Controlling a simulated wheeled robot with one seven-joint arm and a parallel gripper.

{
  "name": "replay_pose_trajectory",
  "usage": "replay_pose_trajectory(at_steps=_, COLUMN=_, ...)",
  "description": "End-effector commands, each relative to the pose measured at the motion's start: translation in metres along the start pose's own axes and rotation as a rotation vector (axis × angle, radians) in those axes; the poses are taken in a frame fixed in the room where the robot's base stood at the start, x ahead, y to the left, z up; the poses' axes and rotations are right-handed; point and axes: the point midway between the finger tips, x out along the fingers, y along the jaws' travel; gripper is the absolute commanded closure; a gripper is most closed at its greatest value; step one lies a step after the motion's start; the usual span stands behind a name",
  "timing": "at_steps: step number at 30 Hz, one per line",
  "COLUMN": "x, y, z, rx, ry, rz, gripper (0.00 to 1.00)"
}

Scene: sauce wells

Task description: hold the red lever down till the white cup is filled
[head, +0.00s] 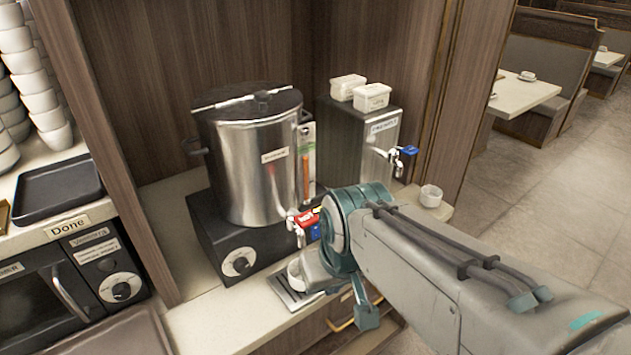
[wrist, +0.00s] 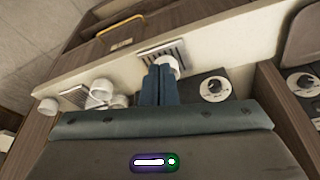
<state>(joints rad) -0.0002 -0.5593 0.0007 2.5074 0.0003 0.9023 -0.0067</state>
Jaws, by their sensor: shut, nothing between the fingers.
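The red lever (head: 306,216) is on the tap at the front of the large steel urn (head: 255,175). A blue piece shows just right of it; I cannot tell whether it is a fingertip. The cup's fill level is hidden.
A smaller dispenser (head: 362,145) with a blue lever (head: 409,151) stands to the right, two white tubs on top. A white cup (head: 430,196) is near the counter's right end. Stacked bowls (head: 40,95) and a black tray (head: 58,188) are left.

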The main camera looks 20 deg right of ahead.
Motion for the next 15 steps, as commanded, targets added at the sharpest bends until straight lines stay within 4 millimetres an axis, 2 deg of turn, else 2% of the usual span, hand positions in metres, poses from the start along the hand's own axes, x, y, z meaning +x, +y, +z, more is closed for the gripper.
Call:
replay_pose_trajectory(at_steps=11, x=-0.001, y=0.000, z=-0.001, rx=-0.008, ry=-0.001, rz=0.000, gripper=1.00)
replay_pose_trajectory(at_steps=15, x=-0.010, y=0.004, z=-0.014, rx=-0.098, ry=-0.016, rz=0.006, gripper=1.00)
